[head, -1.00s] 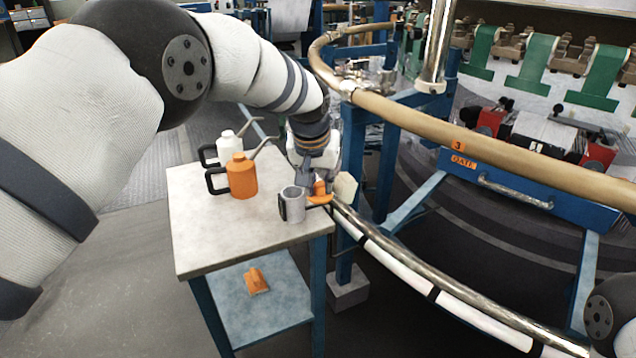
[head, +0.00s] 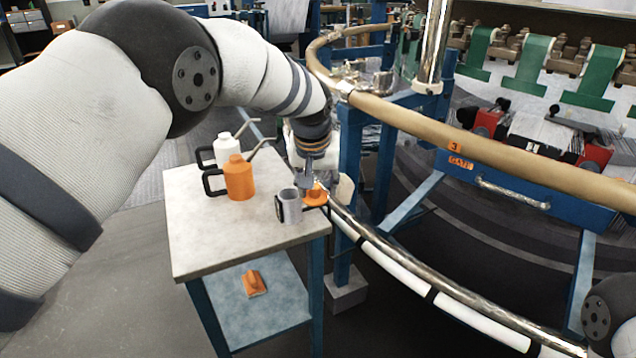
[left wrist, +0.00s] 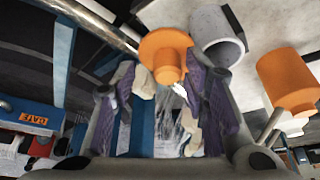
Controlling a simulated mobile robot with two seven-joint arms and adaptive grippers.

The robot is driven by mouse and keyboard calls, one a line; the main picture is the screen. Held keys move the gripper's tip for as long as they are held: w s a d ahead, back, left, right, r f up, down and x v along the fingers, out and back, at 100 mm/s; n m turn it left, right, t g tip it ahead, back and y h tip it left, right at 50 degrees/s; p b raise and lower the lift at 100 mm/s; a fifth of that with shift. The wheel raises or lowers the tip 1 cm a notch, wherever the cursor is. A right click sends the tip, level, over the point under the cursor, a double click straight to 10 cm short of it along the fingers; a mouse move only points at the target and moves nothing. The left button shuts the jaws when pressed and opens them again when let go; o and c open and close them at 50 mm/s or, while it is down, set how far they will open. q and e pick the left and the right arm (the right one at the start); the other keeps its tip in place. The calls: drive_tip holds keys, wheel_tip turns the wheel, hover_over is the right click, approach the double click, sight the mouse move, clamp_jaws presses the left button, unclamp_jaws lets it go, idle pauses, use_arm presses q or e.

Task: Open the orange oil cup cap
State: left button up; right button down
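The orange cap (head: 315,199), a flat disc with a narrower knob, is at the table's right edge, just right of the grey cup (head: 291,209). The cup is upright with a dark handle, and its top looks open in the left wrist view (left wrist: 222,30). My left gripper (head: 314,184) points down at the cap. In the left wrist view its fingers are apart, with the cap's knob (left wrist: 167,72) in the space at their tips. I see no clear contact. What supports the cap is hidden. My right gripper is not in view.
An orange oil can (head: 240,180) and a white oil can (head: 227,150) stand behind on the table (head: 215,235). An orange object (head: 253,284) lies on the lower shelf. The loom's curved rail (head: 430,125) and metal tube (head: 420,275) run close by on the right.

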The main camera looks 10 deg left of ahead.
use_arm(q)
drive_tip(key=v, duration=1.2)
drive_tip(key=s+a+f+g+p, duration=0.1)
drive_tip(key=s+a+f, duration=0.1)
drive_tip(key=s+f, duration=0.45)
drive_tip(key=s+a+f+g, duration=0.1)
drive_tip(key=s+f, duration=0.3)
drive_tip(key=f, duration=0.6)
drive_tip(key=s+a+f+g+p, duration=0.1)
drive_tip(key=s+a+f, duration=0.1)
drive_tip(key=s+f, duration=0.5)
drive_tip(key=s+a+f+g, duration=0.2)
drive_tip(key=s+f, duration=0.6)
drive_tip(key=s, duration=0.6)
drive_tip(key=s+a+r+g+p, duration=0.1)
drive_tip(key=s+a, duration=0.1)
drive_tip(key=s, duration=1.9)
drive_tip(key=shift+s+a+g+p, duration=0.2)
drive_tip(key=shift+s+g+p, duration=0.05)
drive_tip(key=shift+g+p, duration=0.15)
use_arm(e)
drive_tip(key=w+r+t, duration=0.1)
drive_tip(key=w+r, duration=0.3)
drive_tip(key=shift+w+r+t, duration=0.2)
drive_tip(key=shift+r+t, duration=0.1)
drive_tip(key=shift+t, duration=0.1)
